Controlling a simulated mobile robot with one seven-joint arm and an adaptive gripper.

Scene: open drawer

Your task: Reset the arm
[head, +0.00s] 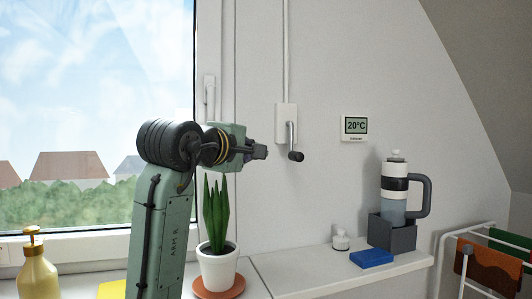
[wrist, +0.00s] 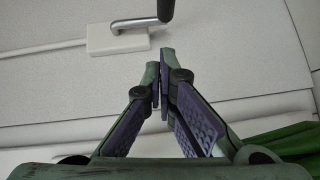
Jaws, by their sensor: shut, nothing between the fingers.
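My gripper (head: 262,152) is at the end of my raised green arm, in front of the wall and above the potted plant. It points right, toward the crank handle (head: 291,137) on the wall. In the wrist view the two fingers (wrist: 163,85) meet at their tips with nothing between them. The crank's metal lever and dark knob (wrist: 165,10) show just beyond the fingertips, with its white wall plate (wrist: 117,38) beside it. The gripper appears apart from the crank.
A potted plant (head: 218,265) stands on the sill below my gripper. A bottle (head: 395,185) in a grey holder, a blue block (head: 372,258) and a small white jar (head: 341,240) are at right. A soap dispenser (head: 38,276) is at left, a drying rack (head: 447,262) far right.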

